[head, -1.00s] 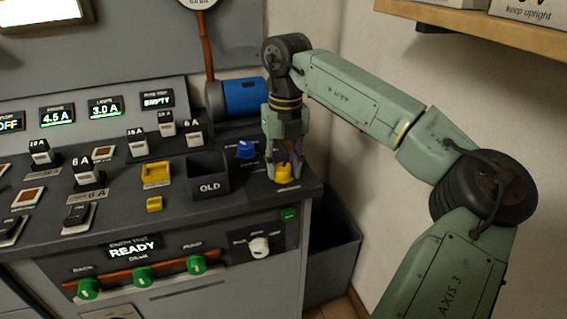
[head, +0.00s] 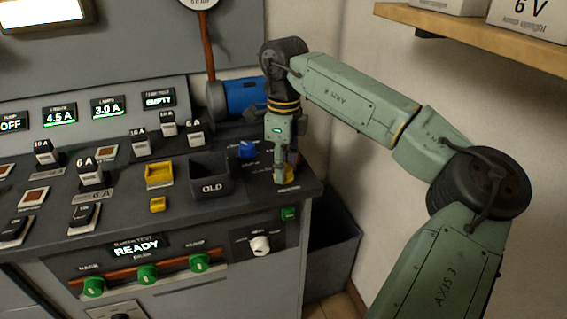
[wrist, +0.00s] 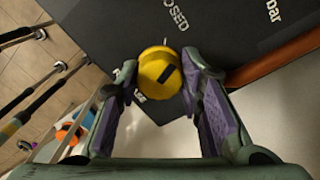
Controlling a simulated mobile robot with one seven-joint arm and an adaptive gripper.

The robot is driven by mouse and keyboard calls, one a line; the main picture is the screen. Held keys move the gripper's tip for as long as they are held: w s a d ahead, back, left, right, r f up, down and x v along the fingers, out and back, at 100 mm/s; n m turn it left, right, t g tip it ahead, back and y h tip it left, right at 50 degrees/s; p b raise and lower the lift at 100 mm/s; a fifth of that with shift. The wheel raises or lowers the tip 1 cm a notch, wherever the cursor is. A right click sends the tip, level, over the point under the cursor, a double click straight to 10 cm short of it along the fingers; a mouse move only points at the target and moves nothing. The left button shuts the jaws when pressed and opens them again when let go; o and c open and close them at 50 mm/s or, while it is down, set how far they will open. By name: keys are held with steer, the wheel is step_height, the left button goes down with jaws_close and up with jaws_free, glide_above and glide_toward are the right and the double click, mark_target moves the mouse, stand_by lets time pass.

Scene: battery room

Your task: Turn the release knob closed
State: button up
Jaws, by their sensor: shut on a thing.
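The release knob is a round yellow knob (wrist: 158,74) with a black bar mark across its top, at the right front corner of the console. In the wrist view it sits between the two purple-padded fingers of my gripper (wrist: 160,66), which are shut on its sides. The black mark slants up to the right. Lettering ending in "OSED" shows on the panel above the knob. In the head view my gripper (head: 285,177) points down at the corner, and its near finger hides most of the knob.
A blue knob (head: 247,149) stands just left of my gripper. Further left are the grey OLD bin (head: 212,187) and a yellow tray (head: 158,183). A blue cylinder (head: 245,96) lies behind. A dark bin (head: 333,262) stands on the floor right of the console.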

steer(key=n, duration=0.4)
steer(key=shift+n, duration=0.4)
stand_by(0.4)
steer(key=o, duration=1.2)
steer(key=shift+c, duration=0.2)
step_height(320, 180, up, 12)
steer(key=shift+w, duration=0.15)
